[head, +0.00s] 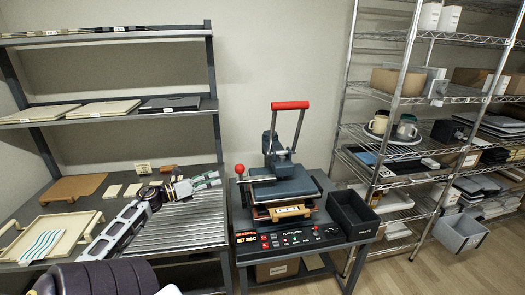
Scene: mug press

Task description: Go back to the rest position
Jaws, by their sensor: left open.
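My left gripper (208,181) reaches in from the left, over the ribbed grey surface (195,222) of the bench. It is open, and I see nothing held between its fingers. It is apart from the press (290,188), which stands to its right. The press has its red-topped handle (290,105) raised and a red ball knob (239,169) at its left. Its front panel (300,237) shows lit red text. My right gripper is not in view.
A cream tray (85,233) with a striped cloth (42,246) lies on the bench at left. A black bin (353,215) sits right of the press. A wire rack (400,95) at right holds mugs (405,130) and boxes. A shelf (110,112) hangs above the bench.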

